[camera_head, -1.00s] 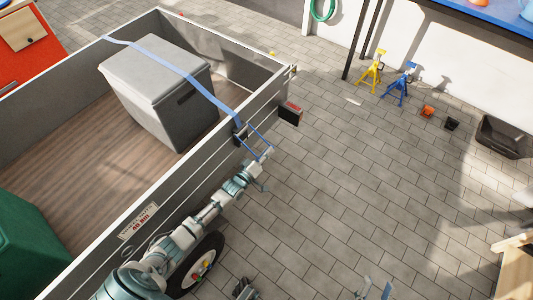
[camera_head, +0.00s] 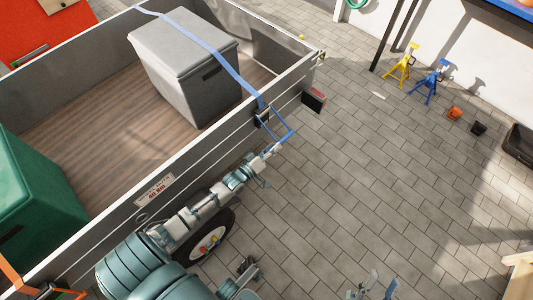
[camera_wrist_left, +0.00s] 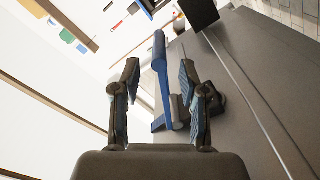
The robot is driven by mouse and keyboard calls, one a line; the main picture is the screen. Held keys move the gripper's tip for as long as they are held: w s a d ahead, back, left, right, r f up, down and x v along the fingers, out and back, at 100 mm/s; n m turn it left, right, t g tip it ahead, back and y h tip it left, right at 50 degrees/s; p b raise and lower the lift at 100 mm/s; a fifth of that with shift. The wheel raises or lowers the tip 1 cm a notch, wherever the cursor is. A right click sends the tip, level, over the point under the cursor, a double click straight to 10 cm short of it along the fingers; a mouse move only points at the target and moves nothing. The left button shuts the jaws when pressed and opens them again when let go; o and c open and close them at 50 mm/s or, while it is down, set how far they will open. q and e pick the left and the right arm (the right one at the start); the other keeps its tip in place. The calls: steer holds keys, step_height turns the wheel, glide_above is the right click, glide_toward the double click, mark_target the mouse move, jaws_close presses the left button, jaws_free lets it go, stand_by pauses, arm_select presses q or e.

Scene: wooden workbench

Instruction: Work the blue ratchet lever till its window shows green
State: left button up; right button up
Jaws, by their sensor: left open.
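The blue ratchet lever (camera_head: 284,122) sticks outward from the dark ratchet body (camera_head: 262,116) on the trailer's side wall. A blue strap (camera_head: 205,50) runs from the ratchet over the grey box (camera_head: 187,62). My left gripper (camera_head: 275,149) is at the lever's outer end. In the left wrist view my left gripper (camera_wrist_left: 160,92) is open, its fingers apart on either side of the blue lever (camera_wrist_left: 160,65). I cannot tell whether they touch it. The window's colour is too small to read. My right gripper (camera_head: 380,287) is at the bottom edge, fingers apart.
The grey trailer wall (camera_head: 210,140) runs diagonally beside my left arm, above a wheel. A green box (camera_head: 30,185) stands inside the trailer. A dark red-and-black lamp (camera_head: 314,98) juts out near the ratchet. The paved floor (camera_head: 400,180) to the right is mostly clear.

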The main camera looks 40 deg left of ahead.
arm_select(q)
steer(key=s, duration=0.4)
steer(key=shift+s+a, duration=0.2)
